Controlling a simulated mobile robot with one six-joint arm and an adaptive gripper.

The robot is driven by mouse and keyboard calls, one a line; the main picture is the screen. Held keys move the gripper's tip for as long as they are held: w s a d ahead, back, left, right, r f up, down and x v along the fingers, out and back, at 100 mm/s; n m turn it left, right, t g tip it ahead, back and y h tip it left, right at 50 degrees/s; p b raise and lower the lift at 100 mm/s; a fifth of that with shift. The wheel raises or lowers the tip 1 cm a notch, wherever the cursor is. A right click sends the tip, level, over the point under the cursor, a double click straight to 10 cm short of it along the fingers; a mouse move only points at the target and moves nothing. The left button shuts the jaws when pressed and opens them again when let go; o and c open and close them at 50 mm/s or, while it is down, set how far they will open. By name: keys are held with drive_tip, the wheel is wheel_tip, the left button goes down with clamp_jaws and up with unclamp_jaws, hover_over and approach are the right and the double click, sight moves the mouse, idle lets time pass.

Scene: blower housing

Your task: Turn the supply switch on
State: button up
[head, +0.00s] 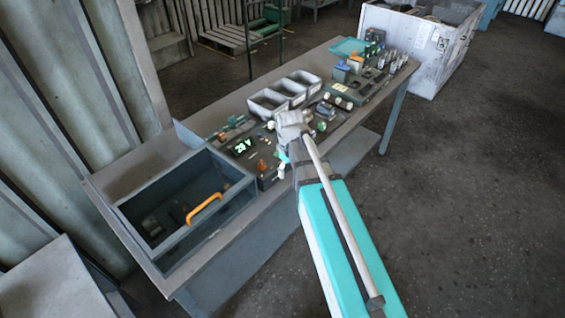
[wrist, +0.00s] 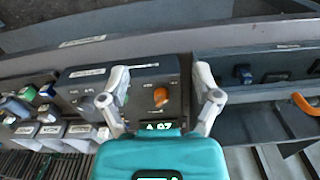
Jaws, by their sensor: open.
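The dark supply box (wrist: 150,72) sits between and beyond my fingers in the wrist view, with pale labels on its face. An orange knob (wrist: 161,96) stands on that face, right of centre between the fingers; I cannot read its setting. In the head view the supply (head: 242,146) shows a green lit display on the bench, and the orange knob (head: 262,165) is in front of it. My gripper (wrist: 160,70) is open and empty, its fingers spread to either side of the knob. In the head view, my arm hides part of the bench near the gripper (head: 283,156).
A grey open-topped box (head: 240,180) with an orange handle (head: 204,208) stands left of the supply. Grey bins (head: 268,102) are behind it. Several small parts and a teal tray (head: 347,47) lie farther along the bench. Floor (head: 470,200) right of the bench is clear.

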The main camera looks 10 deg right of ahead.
drive_tip(key=s+d+f+m+b, duration=0.3)
drive_tip(key=s+d+m, duration=0.1)
drive_tip(key=s+m, duration=0.3)
drive_tip(key=shift+s+f, duration=0.3)
drive_tip(key=shift+s, duration=0.7)
